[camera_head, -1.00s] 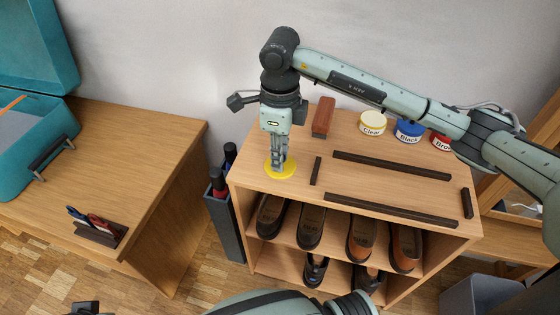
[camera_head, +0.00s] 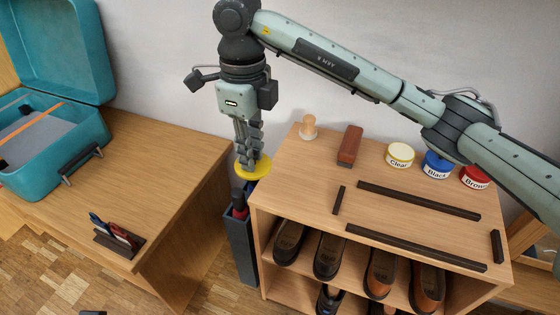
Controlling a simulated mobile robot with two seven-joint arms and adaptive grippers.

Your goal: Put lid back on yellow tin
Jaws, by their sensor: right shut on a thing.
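My right gripper (camera_head: 250,158) points down and is shut on a round yellow lid (camera_head: 245,172). It holds the lid off the left end of the shelf top, above a dark upright holder. The yellow tin (camera_head: 400,156), labelled "Clear", stands upright at the back of the shelf top; it has a yellow rim and a pale top face. The lid is well to the left of the tin and apart from it. My left gripper does not show clearly; only a dark sliver is at the bottom edge.
Beside the tin stand a blue "Black" tin (camera_head: 438,164) and a red "Brown" tin (camera_head: 475,177). A brown brush (camera_head: 350,146) and a wooden knob-like object (camera_head: 308,128) are left of it. Dark strips (camera_head: 419,199) lie in front. Shoes (camera_head: 380,271) fill the shelves below.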

